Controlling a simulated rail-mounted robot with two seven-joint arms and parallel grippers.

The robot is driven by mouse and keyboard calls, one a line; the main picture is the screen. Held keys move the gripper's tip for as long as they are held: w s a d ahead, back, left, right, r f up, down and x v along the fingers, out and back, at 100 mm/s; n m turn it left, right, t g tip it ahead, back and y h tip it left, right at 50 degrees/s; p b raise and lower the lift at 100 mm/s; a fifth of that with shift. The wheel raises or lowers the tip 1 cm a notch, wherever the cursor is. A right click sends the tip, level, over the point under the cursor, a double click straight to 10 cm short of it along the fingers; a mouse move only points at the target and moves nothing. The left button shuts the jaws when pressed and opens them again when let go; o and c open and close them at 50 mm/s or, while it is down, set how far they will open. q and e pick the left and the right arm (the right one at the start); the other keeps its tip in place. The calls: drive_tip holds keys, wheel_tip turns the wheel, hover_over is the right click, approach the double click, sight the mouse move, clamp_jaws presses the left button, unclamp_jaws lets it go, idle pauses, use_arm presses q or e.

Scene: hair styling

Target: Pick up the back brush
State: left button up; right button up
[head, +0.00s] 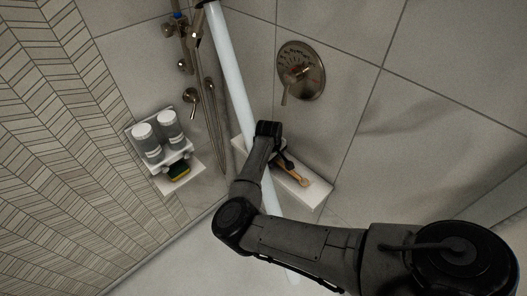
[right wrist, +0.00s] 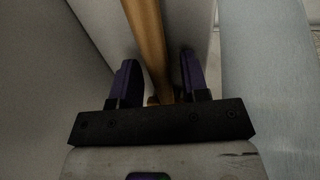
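The back brush (head: 299,178) has a brown wooden handle and lies on a white ledge (head: 318,194) against the tiled wall. Part of it is hidden by my right arm in the head view. My right gripper (right wrist: 158,70) is over the ledge at the brush. In the right wrist view its two dark purple fingers stand apart, with the wooden handle (right wrist: 146,32) running between them. A gap shows on each side of the handle. The brush's other end is hidden behind the gripper body. My left gripper is not in view.
A long pale bar (head: 232,75) slants close beside my right gripper. A round shower valve (head: 301,70) is on the wall above. A shower fixture with a hose (head: 211,120) hangs between.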

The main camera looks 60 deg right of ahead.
clamp_jaws()
idle(0.4)
drive_tip(key=shift+w+a+r+b, duration=0.1)
drive_tip(key=shift+a+r+b, duration=0.15)
drive_tip(key=shift+b, duration=0.5)
wheel_tip(320, 180, up, 11)
drive_tip(key=b, duration=0.3)
drive_tip(key=w+a+b, duration=0.1)
drive_tip(key=w+a, duration=0.1)
drive_tip(key=a, duration=0.7)
drive_tip(key=w+a+b, duration=0.1)
drive_tip(key=w+a, duration=0.1)
drive_tip(key=a, duration=0.8)
